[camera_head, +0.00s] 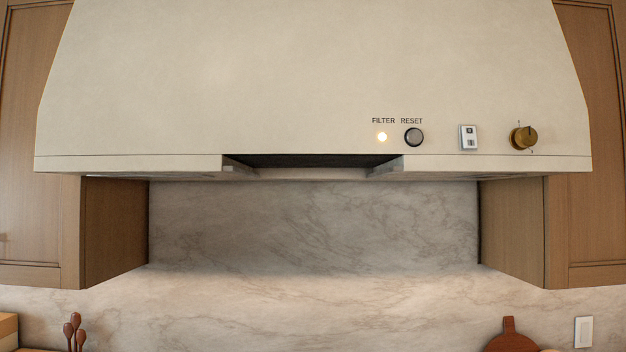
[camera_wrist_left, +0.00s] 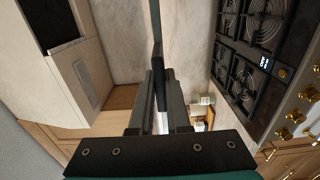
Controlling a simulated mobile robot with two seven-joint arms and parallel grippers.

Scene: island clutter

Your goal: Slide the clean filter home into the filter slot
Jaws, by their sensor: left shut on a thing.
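The filter slot (camera_head: 310,161) is a dark open gap in the lower front edge of the range hood (camera_head: 300,80). In the left wrist view the hood's dark opening (camera_wrist_left: 48,22) shows at the upper left. My left gripper (camera_wrist_left: 160,82) is shut on a thin dark panel, taken as the clean filter (camera_wrist_left: 156,30), which is seen edge-on and runs out of the top of that view. The filter is apart from the opening, to its right in the wrist view. The head view shows neither gripper nor the filter. My right gripper is in no view.
A lit FILTER light (camera_head: 382,137), a RESET button (camera_head: 413,137), a switch (camera_head: 468,137) and a brass knob (camera_head: 523,137) are on the hood front. Wooden cabinets (camera_head: 112,230) flank the space below. A gas cooktop (camera_wrist_left: 255,60) lies at right in the wrist view.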

